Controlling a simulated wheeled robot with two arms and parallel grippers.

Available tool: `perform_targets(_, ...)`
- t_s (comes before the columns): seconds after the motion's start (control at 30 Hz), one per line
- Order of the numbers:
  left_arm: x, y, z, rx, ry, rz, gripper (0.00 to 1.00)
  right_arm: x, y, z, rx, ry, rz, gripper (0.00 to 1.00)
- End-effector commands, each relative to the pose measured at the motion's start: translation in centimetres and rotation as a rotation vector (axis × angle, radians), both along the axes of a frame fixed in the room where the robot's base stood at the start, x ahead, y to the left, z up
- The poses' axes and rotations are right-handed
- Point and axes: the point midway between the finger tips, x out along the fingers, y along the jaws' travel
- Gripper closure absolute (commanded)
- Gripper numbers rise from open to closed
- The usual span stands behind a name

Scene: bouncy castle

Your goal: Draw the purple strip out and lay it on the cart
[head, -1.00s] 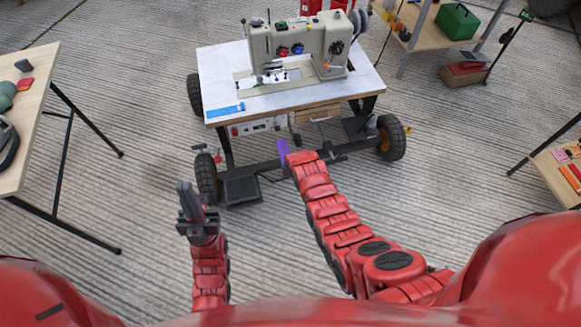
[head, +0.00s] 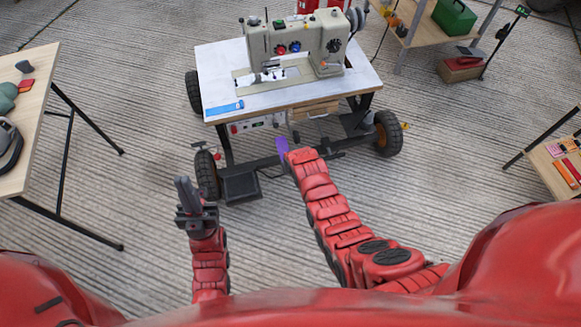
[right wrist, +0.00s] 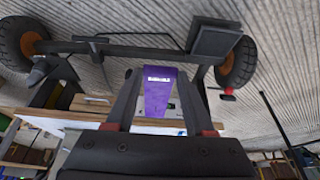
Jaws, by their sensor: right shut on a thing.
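The purple strip (head: 281,147) shows in the head view below the cart's front edge, just past the end of my right arm. In the right wrist view the strip (right wrist: 158,95), with a small white label, lies between the fingers of my right gripper (right wrist: 159,78), which is shut on it. The fingers themselves are hidden in the head view. The cart (head: 220,78) has a white top bearing a sewing machine (head: 300,48). My left gripper (head: 184,184) points up, empty, its fingers together, in front of the cart's left wheel.
A blue strip (head: 224,108) lies on the cart top's front left corner. A wooden table (head: 40,75) stands at the left, another (head: 545,165) at the right. A shelf with a green box (head: 455,18) is at the back right.

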Motion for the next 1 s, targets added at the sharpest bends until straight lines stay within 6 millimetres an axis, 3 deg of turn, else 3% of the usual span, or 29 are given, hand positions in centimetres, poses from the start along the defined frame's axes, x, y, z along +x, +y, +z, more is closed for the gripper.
perform_targets(0.63, 0.0, 0.0, 3.6, 0.0, 0.0, 0.0, 1.0, -1.1, -0.2, 4.4, 0.001, -0.003, 0.0, 0.99)
perform_targets(1.0, 0.0, 0.0, 3.7, 0.0, 0.0, 0.0, 1.0, -1.2, -0.2, 4.6, 0.001, -0.003, 0.0, 0.99)
